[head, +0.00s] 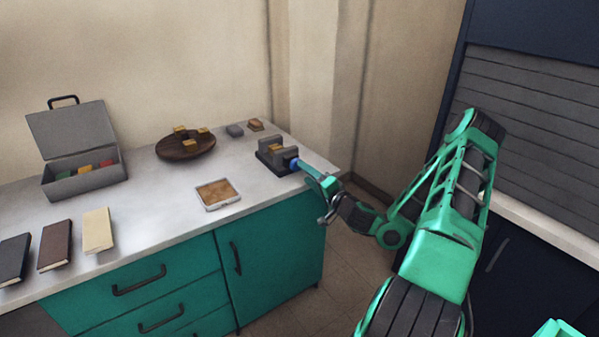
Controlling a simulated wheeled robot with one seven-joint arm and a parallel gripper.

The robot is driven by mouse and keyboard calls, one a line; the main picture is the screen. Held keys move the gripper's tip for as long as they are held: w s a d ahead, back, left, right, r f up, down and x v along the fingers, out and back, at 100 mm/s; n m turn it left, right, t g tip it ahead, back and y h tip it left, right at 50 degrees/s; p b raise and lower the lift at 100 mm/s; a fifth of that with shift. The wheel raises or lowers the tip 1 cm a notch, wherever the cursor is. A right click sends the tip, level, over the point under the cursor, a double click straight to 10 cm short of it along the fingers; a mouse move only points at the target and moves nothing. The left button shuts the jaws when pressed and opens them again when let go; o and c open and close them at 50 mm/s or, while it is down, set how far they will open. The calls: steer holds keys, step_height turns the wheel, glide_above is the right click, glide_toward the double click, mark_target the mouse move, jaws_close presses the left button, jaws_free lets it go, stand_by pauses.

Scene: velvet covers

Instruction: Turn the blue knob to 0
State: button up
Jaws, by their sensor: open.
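The blue knob (294,164) sits on the right side of a small dark grey vise-like device (275,160) near the counter's right end. A wooden block shows between the device's grey jaws. My gripper (305,168) reaches in from the right, with its tips at the knob. It is open, and the knob appears to lie at or between the fingertips; I cannot tell whether they touch it. Any marks or number on the knob are too small to read.
A square framed wooden tile (218,194) lies left of the device. A round dark board (186,146) with small blocks, an open grey box (85,170) and several books (55,246) stand further left. A grey block (235,130) and a brown block (255,125) lie behind.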

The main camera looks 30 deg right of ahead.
steer(key=shift+s, duration=2.7)
